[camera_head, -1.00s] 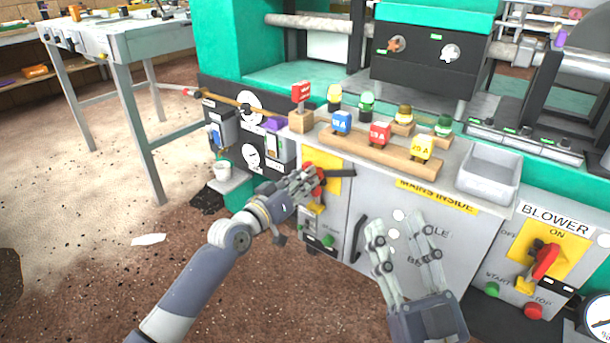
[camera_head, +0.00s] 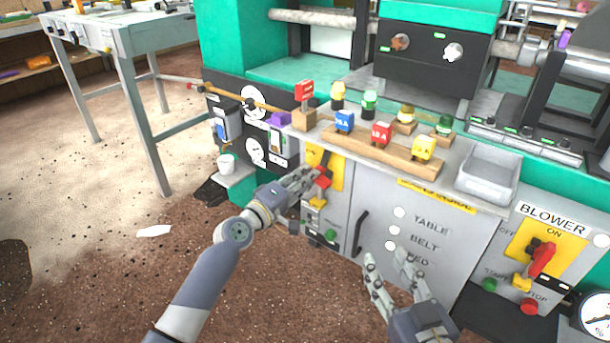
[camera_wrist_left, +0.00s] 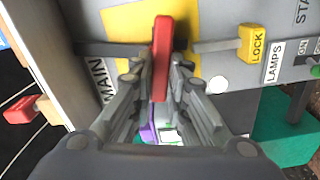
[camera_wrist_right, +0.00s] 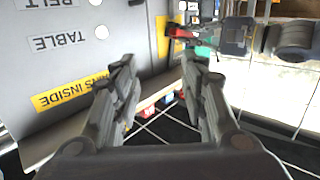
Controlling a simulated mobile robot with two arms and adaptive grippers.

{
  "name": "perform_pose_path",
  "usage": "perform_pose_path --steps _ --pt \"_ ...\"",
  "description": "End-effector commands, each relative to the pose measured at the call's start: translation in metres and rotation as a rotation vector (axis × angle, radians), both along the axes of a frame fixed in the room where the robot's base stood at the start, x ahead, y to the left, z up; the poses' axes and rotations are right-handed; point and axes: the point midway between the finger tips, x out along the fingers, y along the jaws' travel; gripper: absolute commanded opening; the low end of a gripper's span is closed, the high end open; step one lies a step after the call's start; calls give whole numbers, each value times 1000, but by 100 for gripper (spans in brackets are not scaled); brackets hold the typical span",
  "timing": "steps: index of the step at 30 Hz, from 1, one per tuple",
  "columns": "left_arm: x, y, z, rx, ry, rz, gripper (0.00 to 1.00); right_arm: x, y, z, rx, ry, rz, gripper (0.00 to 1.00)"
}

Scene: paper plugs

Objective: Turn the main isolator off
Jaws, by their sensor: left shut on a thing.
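The main isolator's red handle (camera_head: 323,183) sits on a yellow plate (camera_head: 337,172) on the grey cabinet front. In the left wrist view the red handle (camera_wrist_left: 161,60) stands between my left fingers, with a dark bar to its left. The yellow LOCK piece (camera_wrist_left: 253,43) is to its right, at the end of a grey rod. My left gripper (camera_head: 313,178) is shut on the red handle; the fingers partly hide it in the head view. My right gripper (camera_head: 386,266) is open and empty in front of the cabinet door.
The blower panel (camera_head: 525,255) with its own red handle (camera_head: 543,260) is at the right. A wooden rack (camera_head: 380,152) of coloured plugs and a grey tray (camera_head: 488,172) are on the ledge above. A cabinet door handle (camera_head: 360,231) juts out between my grippers.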

Motion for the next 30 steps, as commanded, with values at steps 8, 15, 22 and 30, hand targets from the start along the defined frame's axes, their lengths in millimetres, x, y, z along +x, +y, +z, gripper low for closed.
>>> perform_pose_path --steps 8,15,22,30 --pt "0 1 -3 -134 100 1 0 -5 -5 -22 -29 112 -7 40" --pt "0 0 -3 -190 139 0 0 -8 -7 -32 -40 161 -11 40" --pt "0 0 -4 -203 149 0 0 -9 -7 -34 -43 174 -12 40" --pt "0 0 -4 -205 150 0 0 -9 -7 -35 -44 175 -12 40"
